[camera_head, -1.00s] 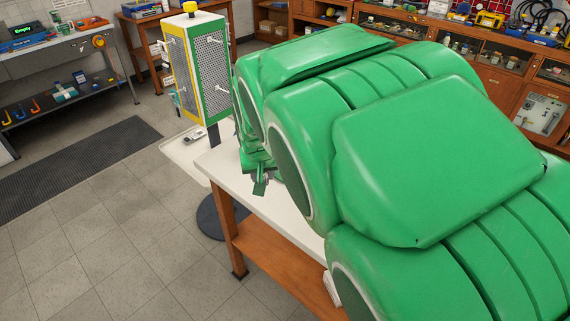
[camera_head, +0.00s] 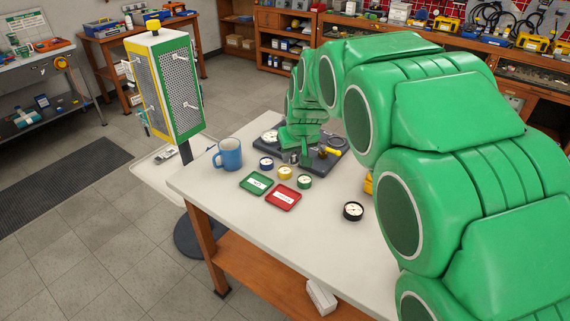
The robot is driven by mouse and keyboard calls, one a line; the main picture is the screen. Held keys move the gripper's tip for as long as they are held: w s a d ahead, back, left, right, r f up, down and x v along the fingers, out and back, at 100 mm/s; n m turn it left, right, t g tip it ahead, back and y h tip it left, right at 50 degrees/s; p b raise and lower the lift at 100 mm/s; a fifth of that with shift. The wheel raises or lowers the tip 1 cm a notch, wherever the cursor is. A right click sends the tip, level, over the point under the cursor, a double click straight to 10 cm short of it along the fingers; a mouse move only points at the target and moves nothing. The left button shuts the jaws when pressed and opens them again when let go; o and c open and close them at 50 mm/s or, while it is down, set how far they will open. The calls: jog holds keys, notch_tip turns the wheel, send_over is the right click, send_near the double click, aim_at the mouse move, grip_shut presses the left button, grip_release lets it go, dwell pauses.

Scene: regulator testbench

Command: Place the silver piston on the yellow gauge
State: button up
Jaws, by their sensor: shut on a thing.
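The yellow gauge (camera_head: 285,173) lies face up on the white table, between a blue gauge (camera_head: 266,164) and a green gauge (camera_head: 304,181). My gripper (camera_head: 303,158) points down just behind the yellow gauge, at the near edge of a dark plate. It is shut on a small grey metal part, which looks like the silver piston (camera_head: 292,157). The part shows between the green fingers, behind and slightly right of the yellow gauge and apart from it in the picture. Its height above the table is hard to tell, and the fingers partly hide it.
A dark plate (camera_head: 322,164) with a brass fitting (camera_head: 331,152) lies behind my gripper. A blue mug (camera_head: 228,155) stands left. Green (camera_head: 256,183) and red (camera_head: 283,198) cards lie in front; a black gauge (camera_head: 353,211) lies right. The front of the table is clear.

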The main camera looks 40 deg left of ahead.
jog(key=w+a+f, duration=0.8)
jog(key=shift+w+a+f, duration=0.2)
jog(key=shift+a+f, duration=0.1)
jog(key=shift+w+a+f, duration=0.2)
jog(key=shift+f, duration=1.75)
jog(key=o, duration=1.1)
jog(key=shift+f, duration=0.1)
